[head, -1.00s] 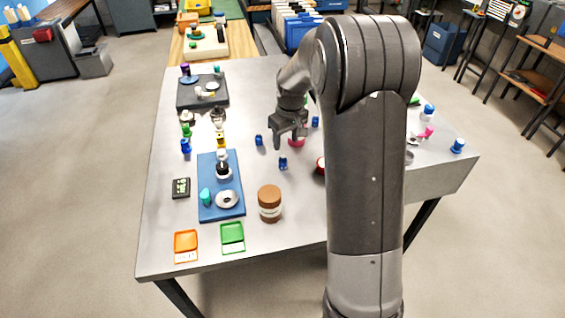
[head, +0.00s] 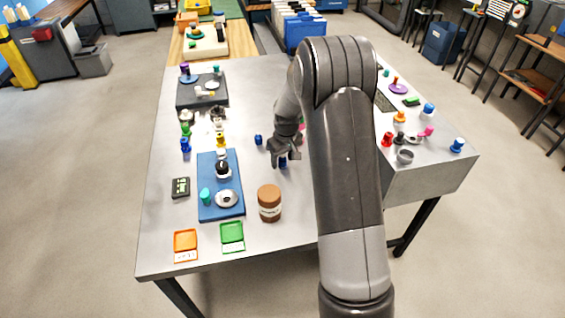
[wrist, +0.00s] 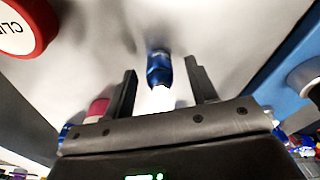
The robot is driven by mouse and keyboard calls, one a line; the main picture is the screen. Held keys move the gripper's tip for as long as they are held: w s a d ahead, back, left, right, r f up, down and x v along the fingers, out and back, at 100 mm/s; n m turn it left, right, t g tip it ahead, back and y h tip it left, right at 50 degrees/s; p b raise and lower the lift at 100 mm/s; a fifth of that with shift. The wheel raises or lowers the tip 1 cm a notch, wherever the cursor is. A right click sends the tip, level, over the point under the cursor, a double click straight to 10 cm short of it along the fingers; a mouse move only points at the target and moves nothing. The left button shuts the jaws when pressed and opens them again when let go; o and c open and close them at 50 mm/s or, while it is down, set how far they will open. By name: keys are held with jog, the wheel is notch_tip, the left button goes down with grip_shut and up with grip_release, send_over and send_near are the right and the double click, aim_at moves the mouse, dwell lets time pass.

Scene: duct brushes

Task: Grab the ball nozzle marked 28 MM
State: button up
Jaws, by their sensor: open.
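My gripper (head: 285,160) is open and low over the middle of the table. A small blue nozzle (head: 283,162) stands there, partly hidden by the fingers. The wrist view shows this blue nozzle (wrist: 159,68) with a white lower part, lying in line with the gap between the open fingers of my gripper (wrist: 161,70). I cannot tell whether the fingers reach around it. Another blue nozzle (head: 258,139) stands a little farther back and left. No 28 MM marking is legible on any nozzle.
A brown jar (head: 269,203) stands in front of the gripper, slightly left. A blue tray (head: 231,211) with fittings lies at left. A red round lid with partial lettering (wrist: 22,28) shows in the wrist view. Small coloured fittings, such as a red one (head: 387,139), stand at right.

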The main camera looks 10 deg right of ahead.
jog(key=c, duration=1.1)
jog(key=shift+r, duration=0.15)
